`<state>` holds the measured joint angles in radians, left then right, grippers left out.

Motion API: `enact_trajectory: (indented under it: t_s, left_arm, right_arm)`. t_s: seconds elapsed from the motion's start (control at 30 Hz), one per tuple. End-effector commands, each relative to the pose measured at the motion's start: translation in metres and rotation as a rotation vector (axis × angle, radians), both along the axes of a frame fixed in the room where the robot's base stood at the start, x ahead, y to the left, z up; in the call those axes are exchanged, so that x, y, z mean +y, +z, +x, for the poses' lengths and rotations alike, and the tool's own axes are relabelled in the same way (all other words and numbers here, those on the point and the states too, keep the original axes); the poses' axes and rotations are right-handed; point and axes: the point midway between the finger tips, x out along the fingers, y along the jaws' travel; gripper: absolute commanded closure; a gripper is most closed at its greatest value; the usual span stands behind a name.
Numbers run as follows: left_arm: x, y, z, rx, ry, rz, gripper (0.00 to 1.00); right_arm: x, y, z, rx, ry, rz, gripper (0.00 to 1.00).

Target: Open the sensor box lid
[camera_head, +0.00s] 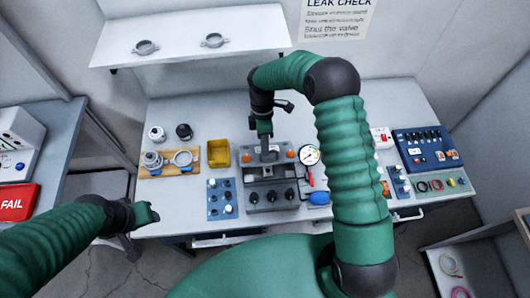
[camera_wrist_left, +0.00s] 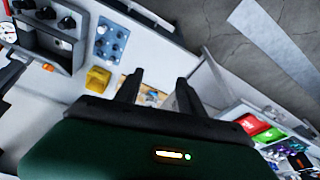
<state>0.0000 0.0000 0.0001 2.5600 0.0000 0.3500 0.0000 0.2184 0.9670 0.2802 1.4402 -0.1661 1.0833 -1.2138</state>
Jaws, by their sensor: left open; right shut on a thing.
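The grey sensor box (camera_head: 271,196) stands near the middle of the table, with dark knobs on its front and orange parts at its upper corners. Its grey lid (camera_head: 250,158) is at the top, partly hidden by my right gripper. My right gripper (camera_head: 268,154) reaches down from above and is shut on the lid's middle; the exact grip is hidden. My left gripper (camera_head: 150,213) is open and empty, off the table's front edge at the left. Its spread fingers also show in the left wrist view (camera_wrist_left: 157,88), where part of the box (camera_wrist_left: 45,42) shows at upper left.
A yellow bin (camera_head: 218,153), a blue knob panel (camera_head: 222,199) and a wooden fixture (camera_head: 168,163) stand left of the box. A round gauge (camera_head: 309,155) is close on its right. A blue panel (camera_head: 427,147) lies at far right. A shelf (camera_head: 190,35) overhangs the back.

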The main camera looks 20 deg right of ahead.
Motion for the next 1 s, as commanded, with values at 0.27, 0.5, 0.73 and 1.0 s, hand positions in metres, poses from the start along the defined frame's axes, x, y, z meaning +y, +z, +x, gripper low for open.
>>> enact_trajectory:
  t_s: [0.27,0.5,0.73,1.0]
  left_arm:
    - [0.000,-0.001,0.000,0.000,0.000,0.000,0.53]
    - [0.000,-0.001,0.000,0.000,0.000,0.000,0.53]
    - [-0.015,-0.004,0.010,-0.017,0.048,-0.029,0.73]
    - [-0.163,-0.031,0.075,-0.111,0.682,-0.467,1.00]
  right_arm:
    - [-0.008,-0.001,0.011,-0.017,-0.005,-0.010,1.00]
    - [-0.009,-0.001,0.012,-0.016,-0.005,-0.009,1.00]
    - [-0.009,-0.001,0.012,-0.016,-0.006,-0.010,1.00]
    - [-0.010,-0.002,0.012,-0.016,-0.006,-0.009,1.00]
